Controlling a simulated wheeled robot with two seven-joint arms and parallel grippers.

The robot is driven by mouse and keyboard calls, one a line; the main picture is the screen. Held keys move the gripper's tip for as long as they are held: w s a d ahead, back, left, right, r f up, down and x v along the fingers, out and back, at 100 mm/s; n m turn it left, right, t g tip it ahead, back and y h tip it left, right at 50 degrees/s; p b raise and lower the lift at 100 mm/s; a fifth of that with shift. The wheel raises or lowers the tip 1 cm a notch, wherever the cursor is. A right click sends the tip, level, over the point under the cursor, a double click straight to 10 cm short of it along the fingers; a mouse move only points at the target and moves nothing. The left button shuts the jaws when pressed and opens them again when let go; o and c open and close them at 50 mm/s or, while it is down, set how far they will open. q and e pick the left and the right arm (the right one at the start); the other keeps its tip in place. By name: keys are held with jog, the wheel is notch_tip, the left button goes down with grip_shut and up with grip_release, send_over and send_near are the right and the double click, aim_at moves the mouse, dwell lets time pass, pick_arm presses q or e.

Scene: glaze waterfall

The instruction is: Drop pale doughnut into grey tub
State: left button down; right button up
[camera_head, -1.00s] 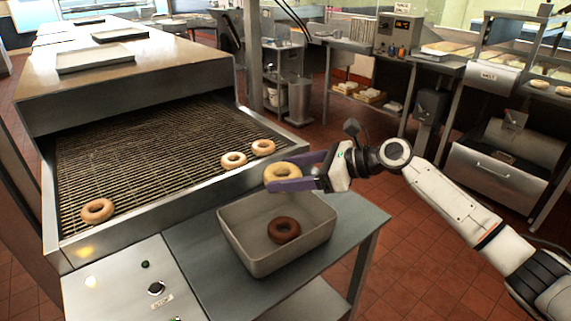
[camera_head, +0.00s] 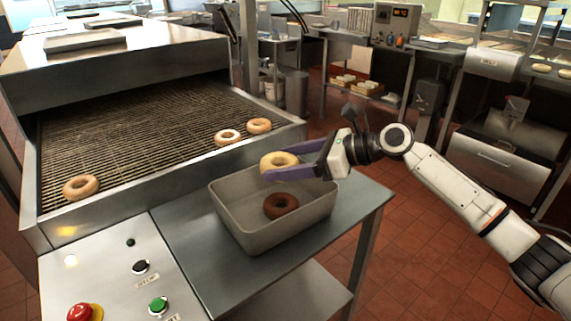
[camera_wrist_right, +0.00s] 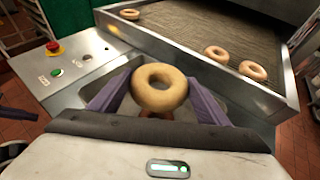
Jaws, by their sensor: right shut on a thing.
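The pale doughnut (camera_head: 279,161) is held between the purple fingers of my right gripper (camera_head: 290,165), above the grey tub. In the right wrist view the pale doughnut (camera_wrist_right: 160,88) sits between both fingers (camera_wrist_right: 157,100). The grey tub (camera_head: 262,236) stands on the metal side table, and a dark brown doughnut (camera_head: 281,206) lies inside it. In the right wrist view the pale doughnut hides most of the tub and the brown doughnut.
Three doughnuts lie on the wire conveyor (camera_head: 130,135): one at the left (camera_head: 81,187) and two at the right (camera_head: 228,137) (camera_head: 259,126). A control panel with a red button (camera_head: 85,313) is at the lower left. The side table (camera_head: 345,215) is clear beside the tub.

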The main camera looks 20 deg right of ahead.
jog(key=o, duration=1.1)
jog(key=shift+o, duration=0.2)
jog(key=shift+d, duration=0.1)
jog(key=v, duration=1)
jog(key=shift+s+r, duration=0.1)
jog(key=shift+s, duration=0.05)
